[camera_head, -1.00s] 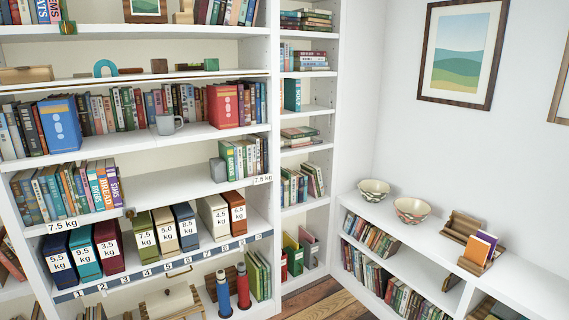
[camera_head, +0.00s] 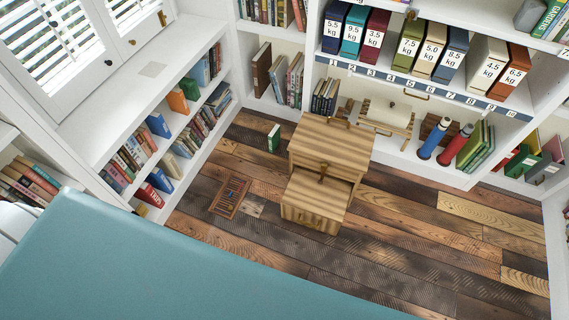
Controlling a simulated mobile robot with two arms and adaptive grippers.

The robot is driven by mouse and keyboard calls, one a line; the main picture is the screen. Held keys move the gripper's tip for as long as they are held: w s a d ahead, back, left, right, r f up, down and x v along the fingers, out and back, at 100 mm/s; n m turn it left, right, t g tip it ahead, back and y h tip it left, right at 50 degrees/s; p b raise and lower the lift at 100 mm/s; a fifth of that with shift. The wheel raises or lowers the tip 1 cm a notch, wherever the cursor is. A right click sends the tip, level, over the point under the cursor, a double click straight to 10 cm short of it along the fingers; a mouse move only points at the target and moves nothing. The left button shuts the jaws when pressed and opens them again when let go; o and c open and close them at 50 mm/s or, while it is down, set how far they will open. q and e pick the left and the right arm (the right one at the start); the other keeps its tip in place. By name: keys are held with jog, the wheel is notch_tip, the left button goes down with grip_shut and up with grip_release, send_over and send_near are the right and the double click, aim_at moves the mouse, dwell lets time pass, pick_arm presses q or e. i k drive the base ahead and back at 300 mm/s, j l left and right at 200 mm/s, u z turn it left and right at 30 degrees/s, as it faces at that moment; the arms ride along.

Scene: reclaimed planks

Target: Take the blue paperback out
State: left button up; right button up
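No gripper of mine is in view. A blue book (camera_head: 158,125) stands face-out on the low left shelf, among other books. Another blue book (camera_head: 160,180) stands on the shelf below it. I cannot tell whether either is the blue paperback.
A large teal surface (camera_head: 130,260) fills the lower left. Weight-labelled boxes (camera_head: 404,44) line the back shelf. Bare floor (camera_head: 400,250) lies right of the cabinet.

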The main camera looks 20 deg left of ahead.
aim_at(155, 122)
jog(key=u, duration=1.7)
